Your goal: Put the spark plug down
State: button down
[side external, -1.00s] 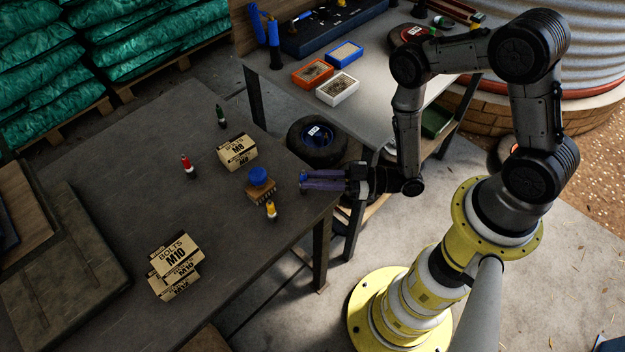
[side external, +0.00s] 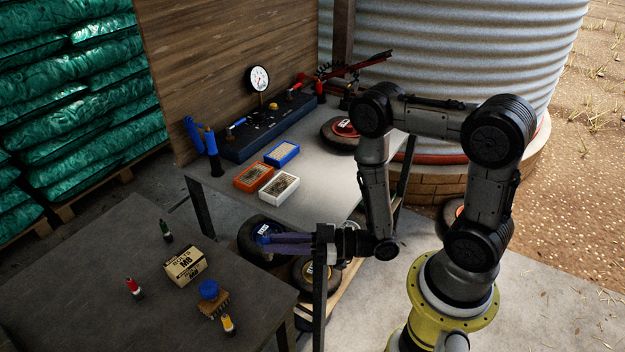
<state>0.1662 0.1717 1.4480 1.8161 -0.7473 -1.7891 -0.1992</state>
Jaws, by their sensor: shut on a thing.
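My gripper (side external: 262,243) points left, near the right edge of the dark table (side external: 80,265). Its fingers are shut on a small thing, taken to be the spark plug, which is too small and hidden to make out. A wooden block with a blue knob (side external: 209,290) stands between the gripper and the yellow-topped plug.
A bolts box (side external: 185,266) sits on the dark table. The grey bench (side external: 325,190) behind holds an orange tray (side external: 253,177), a blue tray (side external: 282,153), a white tray (side external: 279,187) and a long gauge panel (side external: 265,130). Wheels (side external: 250,230) lie below. The table's left part looks clear.

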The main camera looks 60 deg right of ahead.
jog(key=s+d+r+m+h, duration=0.3)
jog(key=d+m+h, duration=0.15)
jog(key=d, duration=0.35)
jog(key=s+d+r+m+t+h, duration=0.1)
jog(key=s+d+r+m+h, duration=0.15)
jog(key=d+h, duration=0.45)
jog(key=s+d+r+m+h, duration=0.25)
jog(key=d+m+h, duration=0.2)
jog(key=d, duration=0.55)
jog(key=shift+n, duration=0.35)
jog(key=w+d+f, duration=0.2)
jog(key=w+f, duration=0.1)
jog(key=w, duration=0.1)
jog(key=w+d+f, duration=0.2)
jog(key=w+f, duration=0.1)
jog(key=w+d+f, duration=0.2)
jog(key=w+d, duration=0.1)
jog(key=w, duration=0.1)
jog(key=shift+w+f, duration=0.3)
jog(key=shift+f, duration=0.1)
jog(key=shift+w+d+f, duration=0.1)
jog(key=shift+w+f, duration=0.1)
jog(key=shift+f, duration=1.55)
jog(key=shift+f, duration=0.1)
jog(key=c, duration=0.8)
grip_release()
